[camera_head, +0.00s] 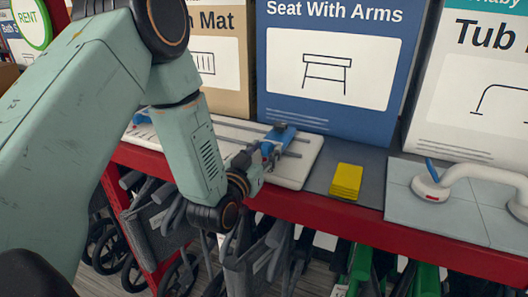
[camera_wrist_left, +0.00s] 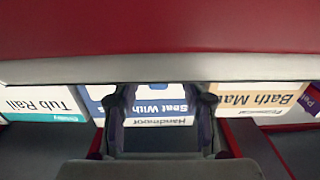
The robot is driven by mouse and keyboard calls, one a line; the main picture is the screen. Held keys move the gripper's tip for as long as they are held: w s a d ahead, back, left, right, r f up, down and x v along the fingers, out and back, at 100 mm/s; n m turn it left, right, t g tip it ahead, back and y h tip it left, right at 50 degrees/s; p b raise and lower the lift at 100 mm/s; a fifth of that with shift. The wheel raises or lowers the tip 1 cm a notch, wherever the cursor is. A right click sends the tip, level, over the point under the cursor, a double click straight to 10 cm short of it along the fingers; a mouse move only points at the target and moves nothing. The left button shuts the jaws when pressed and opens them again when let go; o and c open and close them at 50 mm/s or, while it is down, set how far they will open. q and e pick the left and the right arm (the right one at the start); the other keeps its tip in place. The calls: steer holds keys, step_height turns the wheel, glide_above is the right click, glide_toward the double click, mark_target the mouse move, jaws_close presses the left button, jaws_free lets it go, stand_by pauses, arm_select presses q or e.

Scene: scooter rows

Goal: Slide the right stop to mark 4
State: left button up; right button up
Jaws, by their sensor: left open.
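The right stop (camera_head: 278,138) is a blue block with a dark top piece, on the rails near the right end of a white board (camera_head: 300,165). Another blue stop (camera_head: 141,118) shows partly at the board's left, mostly behind my left arm. My left gripper (camera_head: 254,166) is at the board's front edge, just in front of the right stop; I cannot tell whether they touch. In the left wrist view, its two dark fingers (camera_wrist_left: 161,115) are apart, with boxes behind the gap. The mark numbers are too small to read. My right gripper is not in view.
The board lies on a red-edged shelf (camera_head: 340,222). A yellow block (camera_head: 346,181) lies right of it, and a white tub rail (camera_head: 470,178) stands on grey tiles farther right. Tall printed boxes, including a blue one (camera_head: 330,60), close off the back. Folded walkers or scooters (camera_head: 165,225) stand below.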

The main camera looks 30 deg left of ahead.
arm_select(q)
steer(key=shift+s, duration=0.1)
steer(key=s, duration=1.1)
steer(key=shift+s+d, duration=0.35)
steer(key=shift+s, duration=0.05)
